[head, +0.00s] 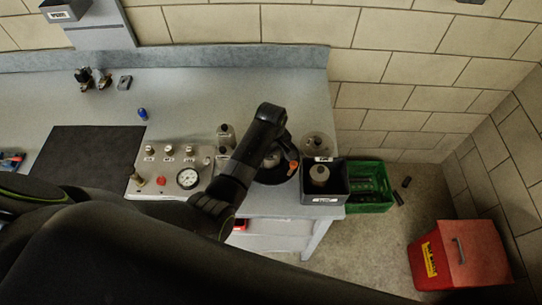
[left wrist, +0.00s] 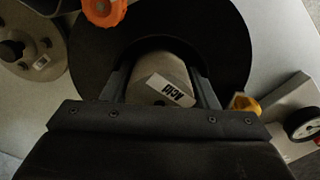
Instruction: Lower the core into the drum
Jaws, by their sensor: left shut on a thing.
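My left gripper (left wrist: 162,85) is shut on a beige-grey cylindrical core (left wrist: 160,75) with a white label, its fingers on either side. In the head view my left gripper (head: 272,150) is over the right part of the bench, and the core is partly visible below it. A wide black round drum (left wrist: 225,40) lies behind the core in the wrist view; the drum also shows in the head view (head: 284,178). I cannot tell whether the core is inside it or above it. An orange knob (left wrist: 104,10) is at the drum's edge. My right gripper is not in view.
A dark bin (head: 326,195) holding a pale bottle-shaped part stands to the right. A gauge panel (head: 160,188) is left of the drum. A green crate (head: 372,206) and red bin (head: 458,240) are further right.

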